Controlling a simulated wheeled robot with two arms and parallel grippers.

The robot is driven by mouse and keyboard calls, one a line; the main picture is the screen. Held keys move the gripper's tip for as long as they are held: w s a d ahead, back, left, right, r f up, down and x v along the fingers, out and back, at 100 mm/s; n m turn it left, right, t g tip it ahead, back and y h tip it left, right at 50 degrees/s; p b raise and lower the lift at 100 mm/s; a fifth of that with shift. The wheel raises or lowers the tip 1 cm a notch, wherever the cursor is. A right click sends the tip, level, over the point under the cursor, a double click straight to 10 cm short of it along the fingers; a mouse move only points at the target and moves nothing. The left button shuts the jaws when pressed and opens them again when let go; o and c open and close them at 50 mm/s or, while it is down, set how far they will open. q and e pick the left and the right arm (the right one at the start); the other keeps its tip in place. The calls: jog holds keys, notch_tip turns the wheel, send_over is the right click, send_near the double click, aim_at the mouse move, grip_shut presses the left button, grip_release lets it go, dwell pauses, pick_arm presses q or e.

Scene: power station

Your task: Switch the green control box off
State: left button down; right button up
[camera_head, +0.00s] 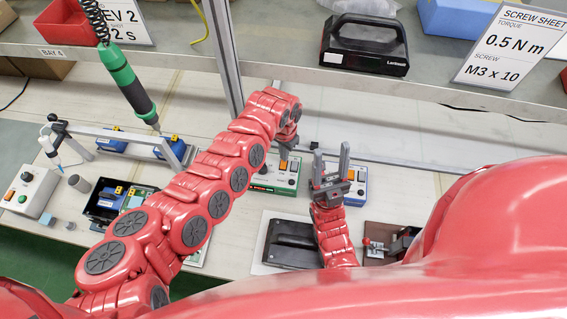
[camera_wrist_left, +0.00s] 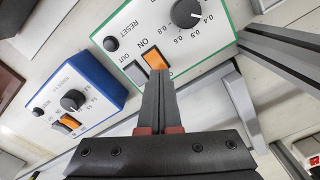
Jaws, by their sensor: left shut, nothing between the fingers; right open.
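The green-edged control box (camera_head: 262,181) stands on the bench under my left arm, which hides part of it. In the left wrist view the box (camera_wrist_left: 205,45) shows a black dial (camera_wrist_left: 187,12), a dark RESET button (camera_wrist_left: 110,44) and an orange switch (camera_wrist_left: 153,59) beside the word ON. My left gripper (camera_wrist_left: 158,76) is shut and empty, its tips over the lower edge of the orange switch; I cannot tell whether they touch. In the head view the left gripper (camera_head: 287,145) is partly hidden by its wrist. My right gripper (camera_head: 331,160) is open and empty, right of the green box.
A blue-edged control box (camera_head: 357,187) with its own orange switch stands close to the right. A black case (camera_head: 290,245) lies in front. A hanging green screwdriver (camera_head: 127,80) and a shelf with a black handled case (camera_head: 365,45) are above. Bare bench shows right of the blue box.

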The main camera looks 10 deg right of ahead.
pick_arm(q)
jog(key=shift+f+b, duration=0.7)
jog(key=shift+f, duration=0.25)
dwell(0.8)
jog(key=shift+s, duration=0.1)
notch_tip(320, 180, up, 7)
jog(key=p, duration=0.6)
jog(key=shift+r, duration=0.1)
dwell(0.5)
